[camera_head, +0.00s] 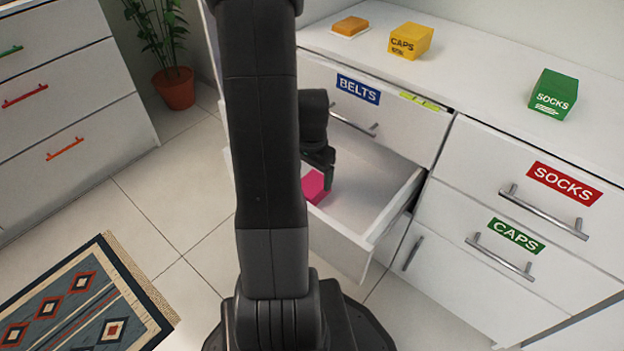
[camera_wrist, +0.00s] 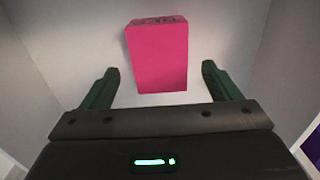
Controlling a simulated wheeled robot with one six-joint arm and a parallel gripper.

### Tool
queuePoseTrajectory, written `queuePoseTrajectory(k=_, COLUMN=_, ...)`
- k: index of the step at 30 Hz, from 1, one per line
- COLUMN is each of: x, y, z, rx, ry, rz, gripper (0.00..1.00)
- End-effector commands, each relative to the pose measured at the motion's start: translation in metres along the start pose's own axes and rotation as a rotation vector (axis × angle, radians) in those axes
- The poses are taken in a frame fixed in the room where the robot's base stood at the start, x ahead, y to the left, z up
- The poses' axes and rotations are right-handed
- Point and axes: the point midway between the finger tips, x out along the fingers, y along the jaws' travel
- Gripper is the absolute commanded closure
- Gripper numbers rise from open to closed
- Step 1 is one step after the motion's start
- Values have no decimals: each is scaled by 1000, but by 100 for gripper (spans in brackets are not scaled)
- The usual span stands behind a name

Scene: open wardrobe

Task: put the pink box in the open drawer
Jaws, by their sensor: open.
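The pink box (camera_head: 315,186) is inside the open drawer (camera_head: 398,205), below the drawer labelled BELTS, partly hidden by my arm in the head view. In the wrist view the pink box (camera_wrist: 158,58) stands on the pale drawer floor, beyond and between my fingertips. My gripper (camera_wrist: 158,85) is open, its two green fingers apart with a gap to the box on each side. My gripper also shows in the head view (camera_head: 326,175), low in the drawer beside the box. I cannot tell whether it touches the box.
A yellow CAPS box (camera_head: 410,41), a green SOCKS box (camera_head: 553,95) and an orange item (camera_head: 350,27) sit on the dresser top. The SOCKS drawer (camera_head: 480,165) and CAPS drawer (camera_head: 455,210) are shut. A potted plant (camera_head: 174,89) and a rug (camera_head: 85,305) are at left.

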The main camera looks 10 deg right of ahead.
Motion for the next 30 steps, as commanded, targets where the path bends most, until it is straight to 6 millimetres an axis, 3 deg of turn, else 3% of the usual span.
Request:
queuePoseTrajectory(k=1, x=-17, y=0, z=0, rx=0, ry=3, rz=-3, gripper=17)
queuePoseTrajectory(k=3, x=-31, y=-1, z=-1, rx=0, ry=3, rz=-3, gripper=17)
queuePoseTrajectory(k=10, x=-62, y=0, z=0, rx=0, ry=1, rz=-1, gripper=17)
queuePoseTrajectory(k=30, x=-67, y=0, z=0, rx=0, ry=-1, rz=1, gripper=17)
